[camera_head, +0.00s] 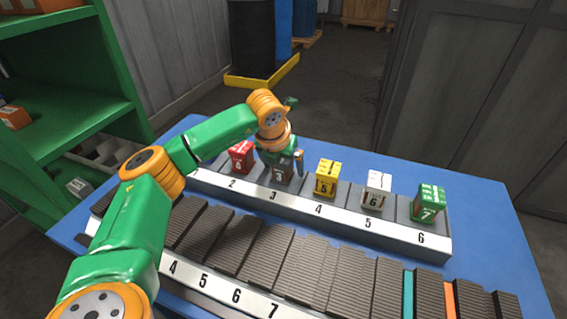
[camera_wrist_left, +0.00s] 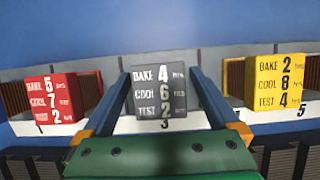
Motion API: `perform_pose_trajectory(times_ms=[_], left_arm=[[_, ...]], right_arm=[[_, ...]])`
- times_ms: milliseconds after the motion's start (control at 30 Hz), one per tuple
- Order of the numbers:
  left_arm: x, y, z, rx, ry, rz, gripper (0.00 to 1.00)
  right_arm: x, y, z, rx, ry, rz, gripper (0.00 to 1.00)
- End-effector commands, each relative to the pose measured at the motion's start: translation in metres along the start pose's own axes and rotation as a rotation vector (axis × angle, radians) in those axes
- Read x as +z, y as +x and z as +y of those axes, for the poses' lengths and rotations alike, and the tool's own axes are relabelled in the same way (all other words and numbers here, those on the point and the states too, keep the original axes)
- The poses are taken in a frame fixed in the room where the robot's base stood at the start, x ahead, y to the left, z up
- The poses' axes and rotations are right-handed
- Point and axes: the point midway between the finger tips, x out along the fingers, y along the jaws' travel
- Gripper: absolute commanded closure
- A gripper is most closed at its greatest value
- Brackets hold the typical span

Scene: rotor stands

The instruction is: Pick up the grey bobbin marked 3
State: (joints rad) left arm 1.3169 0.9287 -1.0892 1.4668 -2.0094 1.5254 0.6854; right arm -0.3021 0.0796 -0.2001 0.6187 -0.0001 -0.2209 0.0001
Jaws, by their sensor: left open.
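My left gripper (camera_head: 282,163) is open at this block. In the left wrist view its two fingers stand one on each side of the block, with visible gaps. It partly hides the block's top in the head view. My right gripper is not in view.
A red block (camera_head: 241,157) stands close on the left, a yellow block (camera_head: 326,179) on the right. White (camera_head: 376,190) and green (camera_head: 428,203) blocks stand further right. A nearer rack (camera_head: 235,293) holds dark ribbed plates. Green shelves (camera_head: 75,80) stand left of the blue table (camera_head: 490,215).

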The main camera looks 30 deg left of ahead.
Motion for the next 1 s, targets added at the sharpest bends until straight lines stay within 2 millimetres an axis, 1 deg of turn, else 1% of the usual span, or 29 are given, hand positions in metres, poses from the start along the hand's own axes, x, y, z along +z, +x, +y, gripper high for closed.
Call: perform_pose_trajectory(times_ms=[67,100,167,200,267,300,367,400,433,700,833,967,1000], left_arm=[[0.000,0.000,0.000,0.000,0.000,0.000,0.05],[0.000,0.000,0.000,0.000,0.000,0.000,0.10],[0.000,0.000,0.000,-0.001,0.000,0.000,0.27],[0.000,0.000,0.000,-0.001,0.000,-0.001,0.37],[0.000,0.000,0.000,-0.001,-0.001,-0.001,0.54],[0.000,0.000,0.000,-0.001,-0.001,-0.001,0.64],[0.000,0.000,0.000,-0.001,-0.001,-0.001,0.81],[0.000,0.000,0.000,-0.001,-0.001,-0.001,0.91],[0.000,0.000,0.000,-0.001,-0.001,-0.001,0.99],[0.000,-0.001,0.000,-0.001,-0.001,-0.002,1.00],[0.003,-0.006,0.000,-0.002,-0.002,-0.003,1.00],[0.012,-0.026,-0.001,-0.005,-0.002,-0.008,1.00],[0.009,-0.037,-0.001,-0.005,0.000,-0.009,1.00]], right_arm=[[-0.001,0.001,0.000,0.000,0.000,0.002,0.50],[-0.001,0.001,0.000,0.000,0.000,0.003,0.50],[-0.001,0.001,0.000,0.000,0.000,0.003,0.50],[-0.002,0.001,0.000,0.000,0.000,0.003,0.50],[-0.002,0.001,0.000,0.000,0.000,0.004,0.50],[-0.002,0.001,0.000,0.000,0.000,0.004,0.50],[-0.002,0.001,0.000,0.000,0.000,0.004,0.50],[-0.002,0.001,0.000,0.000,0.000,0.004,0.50],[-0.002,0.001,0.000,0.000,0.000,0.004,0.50],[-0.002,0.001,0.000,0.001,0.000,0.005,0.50],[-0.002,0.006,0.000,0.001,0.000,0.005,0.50],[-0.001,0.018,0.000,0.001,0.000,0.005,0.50],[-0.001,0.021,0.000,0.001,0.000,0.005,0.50]])
